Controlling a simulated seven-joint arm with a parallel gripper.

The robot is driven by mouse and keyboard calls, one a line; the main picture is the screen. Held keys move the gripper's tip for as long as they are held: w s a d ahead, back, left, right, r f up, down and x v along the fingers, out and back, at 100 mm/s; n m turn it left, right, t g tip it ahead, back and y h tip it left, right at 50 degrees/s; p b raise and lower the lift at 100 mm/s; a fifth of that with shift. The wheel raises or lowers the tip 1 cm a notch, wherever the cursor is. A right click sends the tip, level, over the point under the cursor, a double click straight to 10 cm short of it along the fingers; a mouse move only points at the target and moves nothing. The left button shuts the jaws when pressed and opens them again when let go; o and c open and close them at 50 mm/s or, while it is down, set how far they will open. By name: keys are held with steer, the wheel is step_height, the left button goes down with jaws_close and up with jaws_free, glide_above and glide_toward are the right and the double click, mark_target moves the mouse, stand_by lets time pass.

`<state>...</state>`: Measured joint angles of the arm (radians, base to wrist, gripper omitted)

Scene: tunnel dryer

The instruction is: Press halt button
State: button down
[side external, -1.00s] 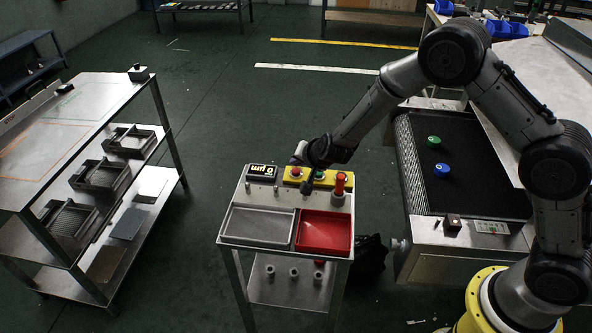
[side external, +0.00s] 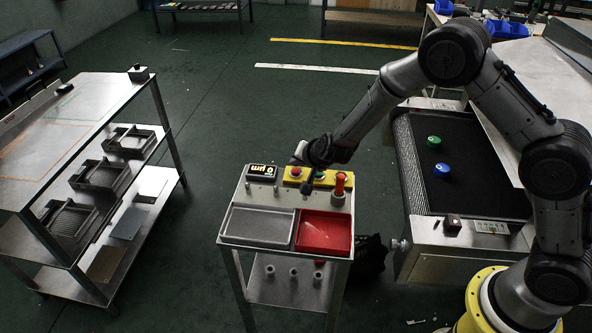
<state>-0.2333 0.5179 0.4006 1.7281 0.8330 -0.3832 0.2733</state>
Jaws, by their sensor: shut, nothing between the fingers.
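A yellow button box (side external: 325,182) sits at the back of the small metal cart, with a red button (side external: 296,171) at its left and a green button (side external: 319,175) right of it. The halt button's label cannot be read.
A lit display (side external: 262,171) stands left of the box, and a red-topped post (side external: 340,184) stands right. A grey tray (side external: 230,237) and a red tray (side external: 325,245) lie in front. A black conveyor belt (side external: 470,195) carries a green puck (side external: 433,142) and a blue puck (side external: 442,170).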

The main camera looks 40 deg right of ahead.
steer(key=shift+f, duration=0.1)
steer(key=shift+f, duration=0.35)
steer(key=shift+f, duration=0.45)
stand_by(0.9)
steer(key=shift+r, duration=0.85)
step_height(320, 180, up, 5)
steer(key=shift+r, duration=0.1)
stand_by(0.5)
stand_by(0.4)
